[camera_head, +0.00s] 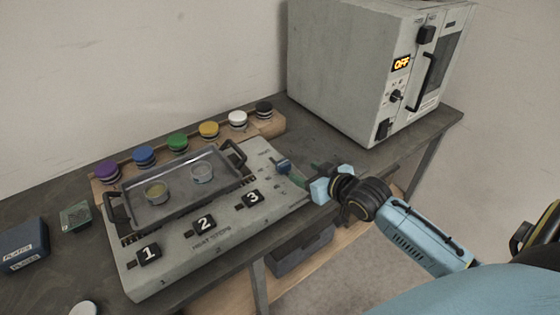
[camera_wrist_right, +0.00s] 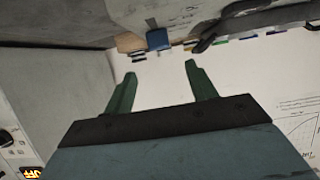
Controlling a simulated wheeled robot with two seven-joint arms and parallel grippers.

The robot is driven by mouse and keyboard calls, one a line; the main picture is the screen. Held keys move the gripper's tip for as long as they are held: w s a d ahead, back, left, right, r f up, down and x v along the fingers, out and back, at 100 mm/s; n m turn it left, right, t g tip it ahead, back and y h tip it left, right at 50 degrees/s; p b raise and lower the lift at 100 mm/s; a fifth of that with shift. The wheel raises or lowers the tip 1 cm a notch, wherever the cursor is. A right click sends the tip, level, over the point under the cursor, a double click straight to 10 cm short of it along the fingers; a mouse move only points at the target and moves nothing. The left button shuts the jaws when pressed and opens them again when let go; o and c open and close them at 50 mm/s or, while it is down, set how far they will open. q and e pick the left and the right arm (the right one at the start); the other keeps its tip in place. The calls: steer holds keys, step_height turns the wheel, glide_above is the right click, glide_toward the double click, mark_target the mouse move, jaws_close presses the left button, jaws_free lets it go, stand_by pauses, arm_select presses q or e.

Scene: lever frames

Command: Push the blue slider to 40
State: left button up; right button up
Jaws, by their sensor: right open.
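The blue slider (camera_head: 284,166) is a small blue knob at the right end of the grey control panel (camera_head: 262,225). It also shows as a blue block in the right wrist view (camera_wrist_right: 158,39), ahead of the fingertips. My right gripper (camera_head: 299,177) is open, just to the right of the slider. In the right wrist view the gripper (camera_wrist_right: 160,72) has its two green fingers apart with nothing between them. The slider lies beyond the gap, and I cannot tell whether a finger touches it. The slider's scale and the 40 mark are not readable. My left gripper is not in view.
A grey tray (camera_head: 180,214) with two small dishes lies on the panel. Black switches marked 1, 2 and 3 line its front. Several coloured jars stand in a wooden rack (camera_head: 270,124) behind. A grey oven (camera_head: 345,72) reading OFF stands at the back right.

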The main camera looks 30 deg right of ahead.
mark_target(284, 163)
steer(key=b+x, duration=0.2)
steer(key=x, duration=1.1)
steer(key=shift+w+d, duration=0.1)
steer(key=shift+w, duration=0.1)
steer(key=shift+c, duration=0.2)
jaws_close()
steer(key=shift+s, duration=0.1)
